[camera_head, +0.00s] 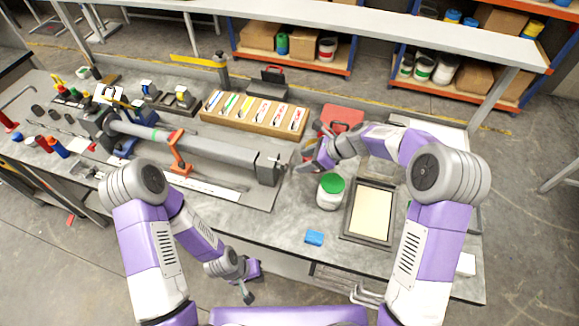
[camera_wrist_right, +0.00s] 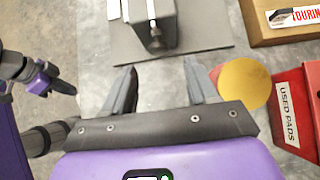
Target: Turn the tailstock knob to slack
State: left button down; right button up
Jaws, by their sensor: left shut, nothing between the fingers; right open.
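The tailstock (camera_head: 268,168) is a grey block at the right end of the long grey fixture, and it also shows at the top of the right wrist view (camera_wrist_right: 150,15). Its small dark knob (camera_head: 283,167) sticks out of the end face, and in the right wrist view the knob (camera_wrist_right: 155,42) lies beyond the fingertips, roughly between their lines. My right gripper (camera_head: 304,162) is open and empty, to the right of the knob and apart from it. My left gripper (camera_head: 248,294) is shut and empty, low in front of the bench.
A red bin labelled USED PADS (camera_wrist_right: 296,112) and a yellow disc (camera_wrist_right: 243,83) lie close to the right finger. A wooden rack (camera_head: 255,117) stands behind the fixture.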

aim_at(284, 167)
jog(key=x, duration=0.7)
jog(key=shift+s+a, duration=0.15)
jog(key=shift+a, duration=0.05)
jog(key=shift+f, duration=0.15)
jog(key=c, duration=1)
